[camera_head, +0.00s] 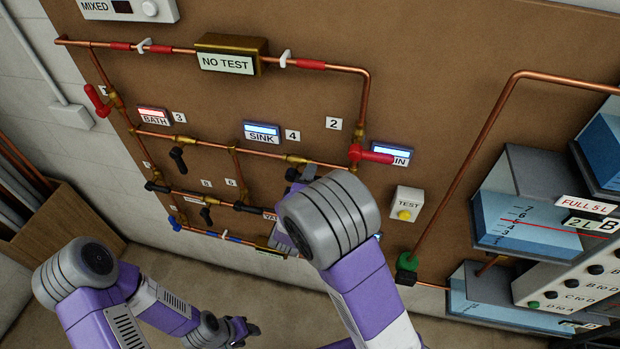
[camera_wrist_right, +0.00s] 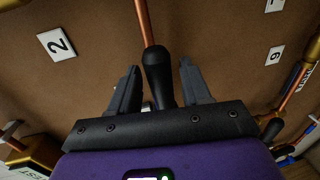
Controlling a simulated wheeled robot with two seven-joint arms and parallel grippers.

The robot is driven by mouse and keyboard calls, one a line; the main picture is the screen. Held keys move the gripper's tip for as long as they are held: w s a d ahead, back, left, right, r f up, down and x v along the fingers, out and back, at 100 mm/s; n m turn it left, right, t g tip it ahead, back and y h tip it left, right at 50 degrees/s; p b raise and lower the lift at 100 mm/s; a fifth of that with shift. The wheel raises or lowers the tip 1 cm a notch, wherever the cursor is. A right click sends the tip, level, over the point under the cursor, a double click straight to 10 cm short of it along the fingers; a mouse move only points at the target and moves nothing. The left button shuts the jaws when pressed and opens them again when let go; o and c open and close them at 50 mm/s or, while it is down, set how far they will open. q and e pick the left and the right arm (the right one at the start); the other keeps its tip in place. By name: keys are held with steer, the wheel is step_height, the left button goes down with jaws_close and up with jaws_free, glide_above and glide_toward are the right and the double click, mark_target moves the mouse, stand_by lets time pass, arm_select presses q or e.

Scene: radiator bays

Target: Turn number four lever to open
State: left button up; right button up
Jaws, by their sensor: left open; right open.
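The number 4 plate (camera_head: 293,135) is beside the SINK sign (camera_head: 262,133) on the brown board in the head view. The fitting below it is largely hidden by my right arm. In the right wrist view, a black lever handle (camera_wrist_right: 157,65) stands between the two open fingers of my right gripper (camera_wrist_right: 160,70), with a gap visible on each side. Its own number is not readable there. My left gripper (camera_head: 245,332) is low in the head view, open, empty and away from the board.
A black lever (camera_head: 179,158) hangs under the number 3 plate (camera_head: 179,117). A red lever (camera_head: 374,154) sticks out right, below the number 2 plate (camera_head: 334,124). Copper pipes cross the board. A TEST box (camera_head: 407,199) and blue tanks (camera_head: 520,215) stand right.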

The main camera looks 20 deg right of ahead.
steer(key=v, duration=0.7)
steer(key=shift+s+a, duration=0.15)
steer(key=shift+s, duration=0.1)
steer(key=shift+r, duration=0.1)
steer(key=s+f+m+g+y+b, duration=0.25)
steer(key=f+b, duration=0.35)
steer(key=f, duration=1)
steer(key=s+f+m+g+y+b, duration=0.2)
steer(key=f+m+g+y+b, duration=0.25)
steer(key=f, duration=1.15)
steer(key=s+a+f+m+g+y+b, duration=0.2)
steer(key=s+f+m+g+b, duration=0.1)
steer(key=s+f, duration=0.5)
steer(key=s+a+f+m+g+y+b, duration=0.2)
steer(key=s+f+b, duration=0.4)
steer(key=f, duration=0.3)
steer(key=shift+s+f+m+g+y, duration=0.35)
steer(key=shift+s+m+g+y, duration=0.4)
steer(key=shift+m, duration=0.45)
